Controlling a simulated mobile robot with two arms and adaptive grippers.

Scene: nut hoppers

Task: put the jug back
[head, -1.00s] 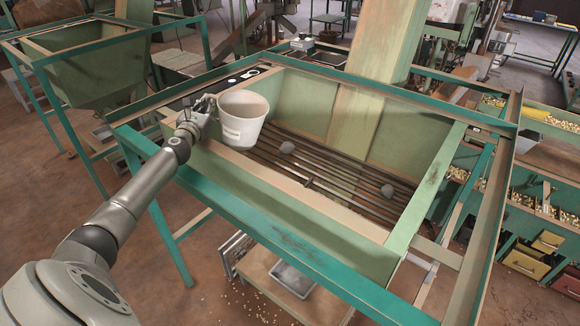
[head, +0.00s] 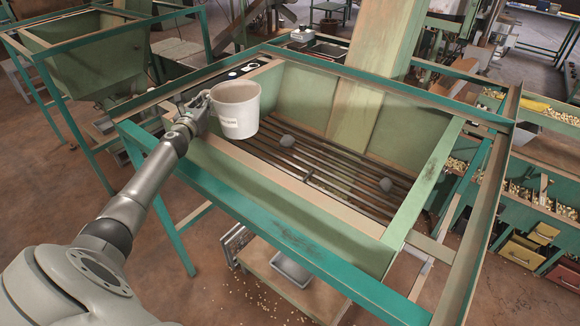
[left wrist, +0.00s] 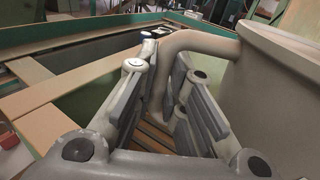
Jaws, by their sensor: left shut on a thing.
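The jug (head: 237,110) is a pale grey-white vessel with a small label on its side. My left gripper (head: 197,104) is shut on its handle, at the jug's left side. In the left wrist view the fingers (left wrist: 160,110) close around the curved handle (left wrist: 190,42), and the jug's body (left wrist: 278,75) fills the right. The jug is upright, its mouth facing up, above the left part of the green hopper (head: 300,100). The inside bottom of the jug is hidden. My right gripper does not show.
The hopper has a slatted grate (head: 330,180) with a few grey lumps on it. A teal frame (head: 270,235) surrounds it. A dark panel with round buttons (head: 245,70) sits on the rim behind the jug. Another green hopper (head: 85,55) stands at left.

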